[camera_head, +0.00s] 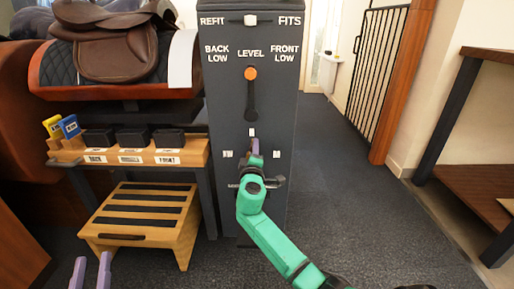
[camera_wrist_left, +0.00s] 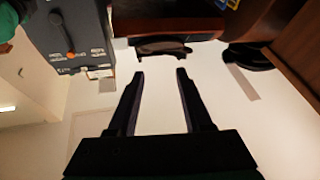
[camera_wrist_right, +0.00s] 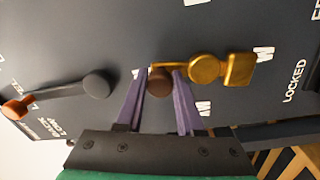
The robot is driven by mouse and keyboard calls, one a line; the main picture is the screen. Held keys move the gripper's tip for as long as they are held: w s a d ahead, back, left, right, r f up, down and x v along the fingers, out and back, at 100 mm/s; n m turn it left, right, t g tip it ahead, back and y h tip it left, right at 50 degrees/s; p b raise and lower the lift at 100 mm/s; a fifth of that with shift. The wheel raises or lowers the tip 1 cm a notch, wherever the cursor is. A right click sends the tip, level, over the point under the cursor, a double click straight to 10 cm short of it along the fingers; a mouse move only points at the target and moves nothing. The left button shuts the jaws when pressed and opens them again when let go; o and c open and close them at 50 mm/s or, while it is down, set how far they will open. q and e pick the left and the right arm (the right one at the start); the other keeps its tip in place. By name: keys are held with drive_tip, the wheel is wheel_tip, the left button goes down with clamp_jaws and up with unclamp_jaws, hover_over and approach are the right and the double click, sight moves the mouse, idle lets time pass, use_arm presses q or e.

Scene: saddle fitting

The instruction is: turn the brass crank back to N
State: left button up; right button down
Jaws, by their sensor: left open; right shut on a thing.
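The brass crank (camera_wrist_right: 207,68) sits on the front of a dark grey cabinet (camera_head: 272,100). In the right wrist view its brass arm runs from the hub to a brown knob (camera_wrist_right: 160,80). My right gripper (camera_wrist_right: 158,75) has its purple fingers shut on that knob. In the head view the right gripper (camera_head: 254,147) hides most of the crank, and its fingertips are just below the upper white mark (camera_head: 252,132). The mark's letter is not legible. My left gripper (camera_wrist_left: 160,75) is open and empty; its fingertips (camera_head: 90,272) show at the head view's lower left.
Carpeted floor lies open to the right, with a wooden shelf (camera_head: 470,175) beyond.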

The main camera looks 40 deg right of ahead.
use_arm(q)
wheel_tip(320, 180, down, 10)
drive_tip(key=s+g, duration=0.2)
drive_tip(key=g, duration=0.1)
drive_tip(key=shift+s+d+n+y+p, duration=0.3)
drive_tip(key=shift+d+p, duration=0.05)
drive_tip(key=shift+d, duration=0.1)
use_arm(e)
drive_tip(key=shift+w+a+n, duration=0.3)
drive_tip(key=shift+a+n, duration=0.1)
drive_tip(key=shift+n, duration=0.5)
drive_tip(key=c, duration=0.5)
unclamp_jaws()
drive_tip(key=shift+c, duration=0.2)
drive_tip(key=shift+a, duration=0.1)
